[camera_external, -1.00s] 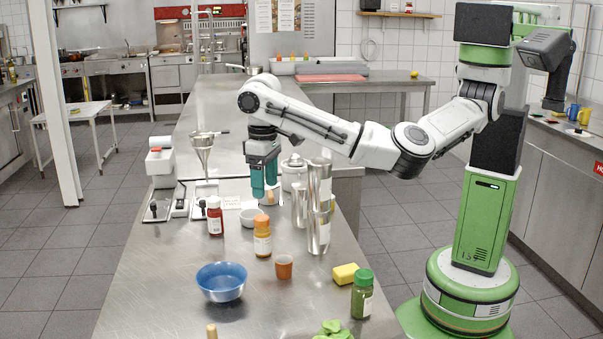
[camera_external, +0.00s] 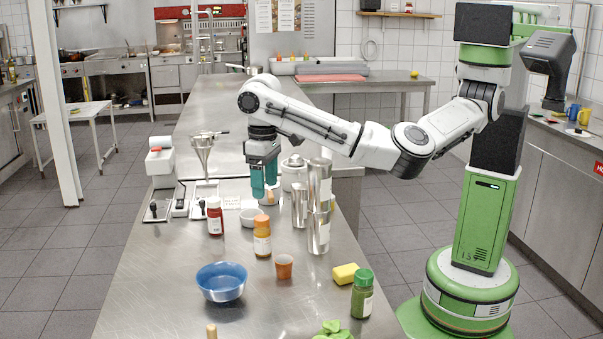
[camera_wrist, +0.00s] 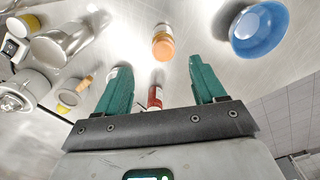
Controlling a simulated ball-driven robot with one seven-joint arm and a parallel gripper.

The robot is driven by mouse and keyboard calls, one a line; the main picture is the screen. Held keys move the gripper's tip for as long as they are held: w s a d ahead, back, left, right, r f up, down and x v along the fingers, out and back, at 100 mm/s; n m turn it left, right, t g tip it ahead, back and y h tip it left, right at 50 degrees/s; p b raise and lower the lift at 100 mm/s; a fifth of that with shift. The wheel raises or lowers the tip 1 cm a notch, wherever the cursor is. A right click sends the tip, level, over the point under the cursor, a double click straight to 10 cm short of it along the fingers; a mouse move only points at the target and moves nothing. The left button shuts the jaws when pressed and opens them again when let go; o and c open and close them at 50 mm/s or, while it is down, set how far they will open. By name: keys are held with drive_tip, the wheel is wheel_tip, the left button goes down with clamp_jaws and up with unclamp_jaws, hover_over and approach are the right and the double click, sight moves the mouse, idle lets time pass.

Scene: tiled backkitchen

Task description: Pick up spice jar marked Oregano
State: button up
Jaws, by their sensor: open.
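A green jar with a green lid (camera_external: 362,297) stands at the front right of the steel counter. An orange-lidded jar (camera_external: 262,238) and a red jar (camera_external: 215,218) stand further back and left. Their label writing is too small to read, so I cannot tell which says Oregano. My gripper (camera_external: 264,190), with teal fingers, points down above the counter, behind the orange-lidded jar. In the wrist view my gripper (camera_wrist: 160,66) is open and empty. The orange-lidded jar (camera_wrist: 163,45) and the red jar (camera_wrist: 155,97) also show there; the green jar does not.
Tall metal cups (camera_external: 319,210) stand right of my gripper. A blue bowl (camera_external: 221,282), a small orange-brown cup (camera_external: 284,267) and a yellow block (camera_external: 345,273) are nearer the front. The counter's left front is mostly clear.

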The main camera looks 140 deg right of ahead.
sight(364, 290)
drive_tip(key=shift+o, duration=0.5)
